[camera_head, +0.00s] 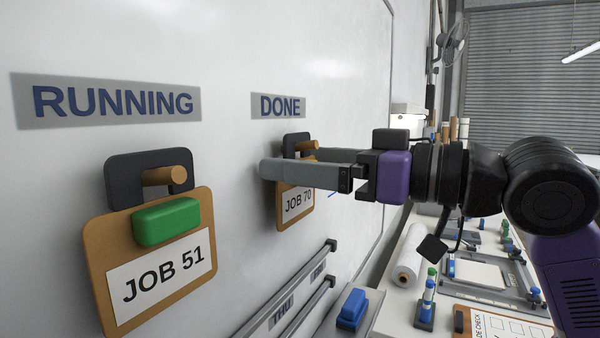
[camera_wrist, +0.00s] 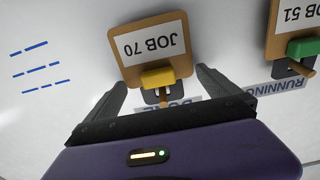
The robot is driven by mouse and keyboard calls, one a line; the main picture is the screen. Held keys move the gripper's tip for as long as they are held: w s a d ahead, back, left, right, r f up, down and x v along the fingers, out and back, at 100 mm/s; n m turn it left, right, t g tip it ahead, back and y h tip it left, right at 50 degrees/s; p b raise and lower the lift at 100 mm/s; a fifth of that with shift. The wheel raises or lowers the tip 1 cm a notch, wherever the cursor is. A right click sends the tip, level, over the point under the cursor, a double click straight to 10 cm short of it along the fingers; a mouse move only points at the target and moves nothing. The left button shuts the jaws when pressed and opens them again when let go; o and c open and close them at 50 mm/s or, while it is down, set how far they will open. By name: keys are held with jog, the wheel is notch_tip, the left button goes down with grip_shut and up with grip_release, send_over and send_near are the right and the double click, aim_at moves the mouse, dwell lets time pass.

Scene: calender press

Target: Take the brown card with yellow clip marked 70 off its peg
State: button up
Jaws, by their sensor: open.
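The brown card marked JOB 70 (camera_head: 296,207) hangs on a peg (camera_head: 306,146) under the DONE label, partly hidden behind my gripper in the head view. In the wrist view the JOB 70 card (camera_wrist: 130,57) appears upside down, with its yellow clip (camera_wrist: 158,77) and the peg (camera_wrist: 163,97) showing. My gripper (camera_head: 285,165) is open. In the wrist view its two fingers (camera_wrist: 160,85) stand to either side of the yellow clip and peg, with a gap on both sides. I see no finger clearly touching the card.
A brown card marked JOB 51 (camera_head: 115,243) with a green clip (camera_head: 166,222) hangs on another peg (camera_head: 165,176) under RUNNING, to the left. Rails (camera_head: 285,300) cross the board below. A bench with a paper roll (camera_head: 409,256) and tools stands at right.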

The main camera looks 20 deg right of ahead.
jog(key=shift+c, duration=0.4)
jog(key=c, duration=1)
jog(key=shift+r+b, duration=0.2)
jog(key=shift+b, duration=0.2)
jog(key=b+v, duration=0.4)
jog(key=v, duration=1.4)
jog(key=shift+r+p, duration=0.3)
jog(key=shift+r, duration=0.2)
